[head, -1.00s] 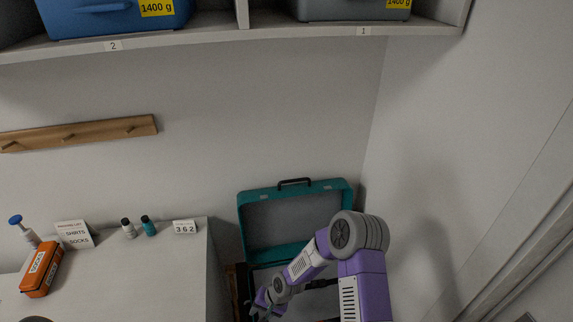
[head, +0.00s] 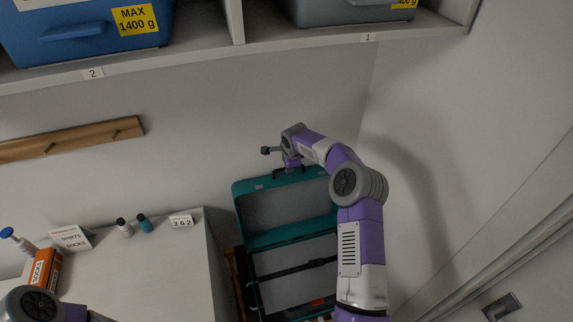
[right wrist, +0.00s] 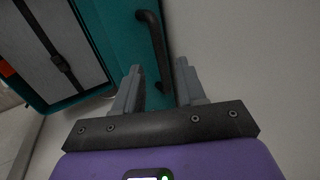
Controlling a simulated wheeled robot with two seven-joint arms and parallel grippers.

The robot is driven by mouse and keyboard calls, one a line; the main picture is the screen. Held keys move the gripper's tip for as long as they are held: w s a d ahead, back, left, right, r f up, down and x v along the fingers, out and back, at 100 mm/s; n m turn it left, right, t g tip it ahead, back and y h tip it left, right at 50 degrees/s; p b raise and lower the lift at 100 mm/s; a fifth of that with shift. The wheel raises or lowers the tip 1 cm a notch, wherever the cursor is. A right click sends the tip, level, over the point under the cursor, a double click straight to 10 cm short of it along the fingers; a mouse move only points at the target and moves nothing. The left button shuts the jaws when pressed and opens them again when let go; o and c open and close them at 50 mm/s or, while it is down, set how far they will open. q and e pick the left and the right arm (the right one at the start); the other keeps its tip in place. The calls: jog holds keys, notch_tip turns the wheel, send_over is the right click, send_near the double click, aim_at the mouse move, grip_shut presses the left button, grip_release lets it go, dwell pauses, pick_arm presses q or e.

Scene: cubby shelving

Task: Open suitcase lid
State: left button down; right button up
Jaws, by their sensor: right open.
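The teal suitcase (head: 243,221) stands open in the head view, its lid (head: 285,206) raised near the wall with a grey inner face. The suitcase's lower half (head: 295,287) has a dark strap across a pale inner panel. A black handle (right wrist: 153,50) on the lid's top edge shows in the right wrist view, where the suitcase (right wrist: 118,30) fills the left part. My right gripper (right wrist: 158,80) is open, its fingers close to the near end of the handle; contact is unclear. My left arm shows at the lower left of the head view, but its gripper is out of view.
A white counter (head: 150,265) stands left of the suitcase, with small bottles (head: 134,226), a number block (head: 181,221), a sign (head: 70,238) and an orange socks box (head: 44,268). A shelf with a blue bin (head: 90,35) and a grey bin (head: 350,12) hangs above. A wall is close on the right.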

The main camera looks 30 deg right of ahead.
aim_at(287, 177)
jog(key=shift+x, duration=1.7)
grip_shut()
